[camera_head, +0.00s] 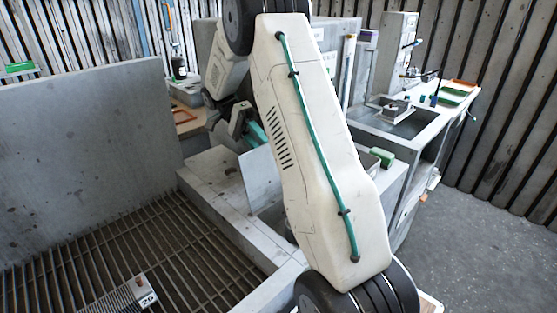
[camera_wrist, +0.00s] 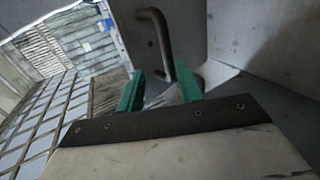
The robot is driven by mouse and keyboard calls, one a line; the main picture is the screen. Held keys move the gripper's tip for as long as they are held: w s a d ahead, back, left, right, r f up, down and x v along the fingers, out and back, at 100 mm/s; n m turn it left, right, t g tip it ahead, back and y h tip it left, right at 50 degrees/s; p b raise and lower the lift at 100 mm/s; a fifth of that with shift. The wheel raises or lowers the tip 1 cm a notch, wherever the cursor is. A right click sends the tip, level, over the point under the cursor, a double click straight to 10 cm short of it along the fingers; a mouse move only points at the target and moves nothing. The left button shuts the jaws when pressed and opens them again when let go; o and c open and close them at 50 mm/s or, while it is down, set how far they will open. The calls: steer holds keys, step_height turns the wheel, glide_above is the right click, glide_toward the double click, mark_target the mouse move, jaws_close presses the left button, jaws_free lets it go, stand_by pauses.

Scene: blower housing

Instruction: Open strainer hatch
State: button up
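My gripper (camera_wrist: 159,70) shows two teal fingers spread apart in the wrist view. A bent grey metal handle (camera_wrist: 158,28) stands just beyond the fingertips, and its lower end shows between them. I cannot tell whether a finger touches it. In the head view my gripper (camera_head: 254,135) is partly hidden behind my arm, above a grey concrete block. A light grey plate (camera_head: 261,178), perhaps the hatch, stands tilted on the block just below the gripper, beside a dark recess. My arm hides its right side. The handle cannot be made out in the head view.
A grey wall panel (camera_head: 85,140) stands at the left behind a floor grating (camera_head: 150,255) with a plate marked 26. A sink bench (camera_head: 405,125) with small objects and trays is at the right. Bare floor (camera_head: 485,235) lies at the far right.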

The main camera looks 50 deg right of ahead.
steer(key=o, duration=0.3)
steer(key=s+a, duration=0.1)
steer(key=s, duration=0.3)
steer(key=s+a+r, duration=0.1)
steer(key=s+a, duration=0.1)
steer(key=s, duration=0.3)
steer(key=s+a+r, duration=0.1)
steer(key=s+a, duration=0.1)
steer(key=s, duration=0.3)
steer(key=shift+s+a, duration=0.1)
steer(key=shift+o, duration=1.4)
steer(key=shift+s+a, duration=0.2)
steer(key=shift+s, duration=0.2)
